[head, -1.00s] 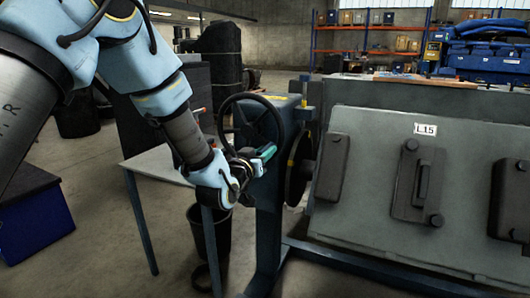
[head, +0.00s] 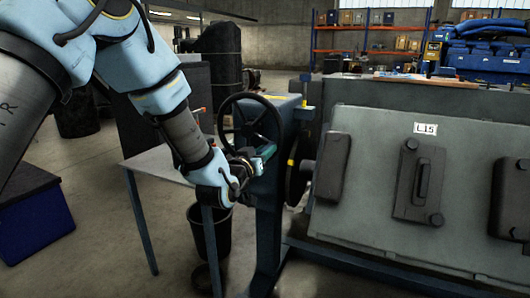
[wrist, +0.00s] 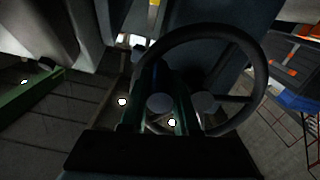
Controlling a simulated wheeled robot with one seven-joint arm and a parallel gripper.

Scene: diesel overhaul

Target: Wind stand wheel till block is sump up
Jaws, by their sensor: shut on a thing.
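The stand wheel (head: 251,97) is a black handwheel on the blue stand post (head: 270,190). In the wrist view the wheel rim (wrist: 262,75) shows large, in front of my gripper. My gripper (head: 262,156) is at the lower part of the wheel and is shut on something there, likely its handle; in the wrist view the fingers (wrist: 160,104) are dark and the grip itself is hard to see. The engine block (head: 375,215) is a large grey body on the right, with its side plate labelled L15 facing me and tilted. Its sump is not clearly identifiable.
A grey table (head: 160,162) stands behind my arm, with a black bin (head: 208,230) below. A blue box (head: 35,225) is on the floor at left. Orange shelving (head: 365,40) and blue machinery (head: 485,50) stand behind. The floor at left is open.

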